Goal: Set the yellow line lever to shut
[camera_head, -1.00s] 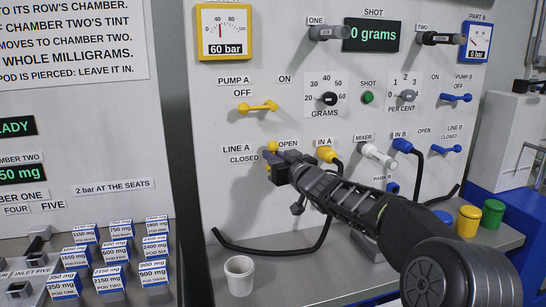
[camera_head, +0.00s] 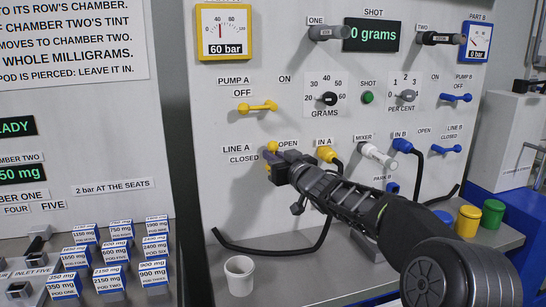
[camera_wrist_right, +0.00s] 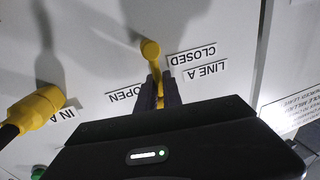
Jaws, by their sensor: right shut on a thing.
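The yellow line A lever (camera_head: 272,147) is on the upright panel, between the OPEN label on its right and the LINE A and CLOSED labels on its left. My right gripper (camera_head: 270,158) is at the lever, its jaws shut on it. In the right wrist view the yellow lever (camera_wrist_right: 151,50) shows its round knob end, and its arm runs down between the purple fingers (camera_wrist_right: 160,92). The fingers and gripper body hide part of the lever, so its exact angle is hard to tell. My left gripper is out of view.
The yellow IN A plug (camera_head: 326,154) with its black hose is right of the lever. The yellow pump A lever (camera_head: 257,107) is above. A white cup (camera_head: 240,278) stands on the grey shelf below. Several labelled pods (camera_head: 115,251) are at the lower left.

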